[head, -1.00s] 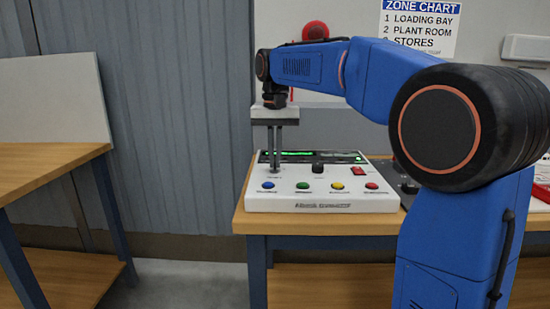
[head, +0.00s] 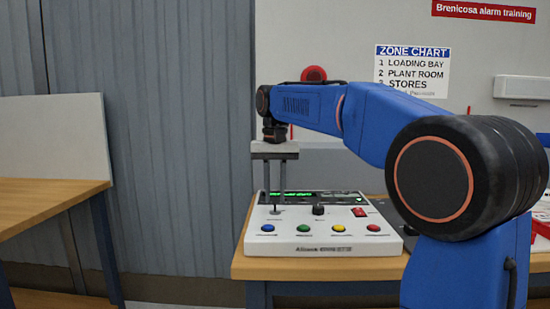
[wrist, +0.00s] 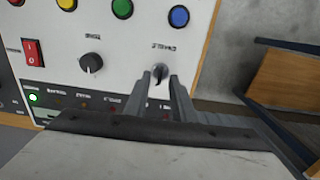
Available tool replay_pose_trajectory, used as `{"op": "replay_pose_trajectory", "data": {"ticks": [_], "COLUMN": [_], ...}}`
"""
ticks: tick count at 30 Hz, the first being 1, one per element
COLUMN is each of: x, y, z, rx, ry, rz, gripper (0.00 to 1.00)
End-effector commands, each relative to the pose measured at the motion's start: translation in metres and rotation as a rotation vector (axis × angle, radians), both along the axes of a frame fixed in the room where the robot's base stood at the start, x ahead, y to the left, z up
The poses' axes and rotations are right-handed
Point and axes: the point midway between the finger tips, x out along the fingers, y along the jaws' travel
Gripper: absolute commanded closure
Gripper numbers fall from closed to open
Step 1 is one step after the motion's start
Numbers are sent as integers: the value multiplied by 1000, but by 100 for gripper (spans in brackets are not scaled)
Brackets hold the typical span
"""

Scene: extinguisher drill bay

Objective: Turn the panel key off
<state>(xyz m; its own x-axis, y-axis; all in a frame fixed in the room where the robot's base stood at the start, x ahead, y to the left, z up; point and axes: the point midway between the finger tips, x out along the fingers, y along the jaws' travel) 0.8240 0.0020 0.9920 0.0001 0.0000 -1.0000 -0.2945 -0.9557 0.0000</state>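The white alarm panel (head: 325,247) stands on the wooden bench. Its small dark key (head: 275,209) sits upright at the panel's left, behind the blue button. My gripper (head: 275,188) is directly above the key with its two fingers apart and nothing between them. The wrist view also shows the key (wrist: 160,73), in line with the gap between my open fingers (wrist: 161,82). The lettering around the key is too blurred to read, so I cannot tell its marked position.
The panel also has a black knob (head: 318,209), a red rocker switch (head: 360,212), several coloured buttons and a lit green display (head: 292,196). A red alarm bell (head: 313,74) is on the wall behind my arm. Another wooden table (head: 45,205) stands at left.

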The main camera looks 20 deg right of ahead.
Motion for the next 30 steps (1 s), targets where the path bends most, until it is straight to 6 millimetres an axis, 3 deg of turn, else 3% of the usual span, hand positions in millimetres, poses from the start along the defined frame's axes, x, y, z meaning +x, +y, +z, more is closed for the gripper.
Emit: {"op": "replay_pose_trajectory", "data": {"ticks": [18,24,30], "x": [1,1,0], "y": [0,0,0], "z": [120,143,152], "rx": [0,1,0], "ry": [-2,-1,0], "rz": [0,0,0], "gripper": [77,77,77]}}
